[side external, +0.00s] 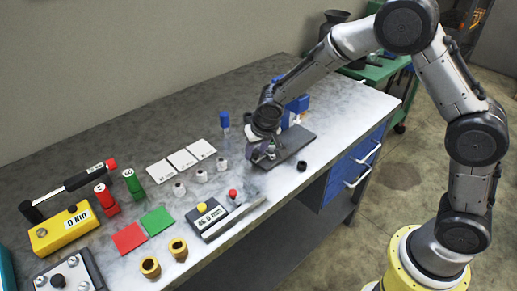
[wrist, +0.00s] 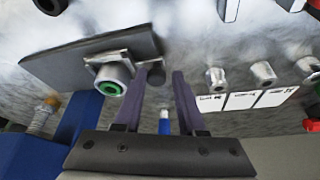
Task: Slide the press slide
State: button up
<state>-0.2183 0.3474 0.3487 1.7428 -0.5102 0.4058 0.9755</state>
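A dark base plate (side external: 297,142) lies near the right end of the bench, with a blue upright block (side external: 296,106) behind it. In the wrist view, the plate (wrist: 75,62) carries a square metal piece (wrist: 123,61) holding a round part with a green ring (wrist: 111,86). I cannot tell for sure which part is the press slide. My gripper (side external: 262,154) is low at the left end of the plate. In the wrist view, my gripper's two fingers (wrist: 159,78) are apart with nothing clearly held between them; the left finger is close beside the square piece.
A blue-topped tool (side external: 225,120) stands behind my gripper. A small black cylinder (side external: 301,166) is near the front edge. White cards (side external: 183,159), small metal cylinders (side external: 200,177) and a grey box with a yellow button (side external: 209,216) are to the left.

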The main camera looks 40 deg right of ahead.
jog(key=shift+o, duration=0.3)
jog(key=shift+r, duration=0.2)
jog(key=v, duration=1.3)
jog(key=shift+r, duration=0.2)
jog(key=shift+s, duration=0.1)
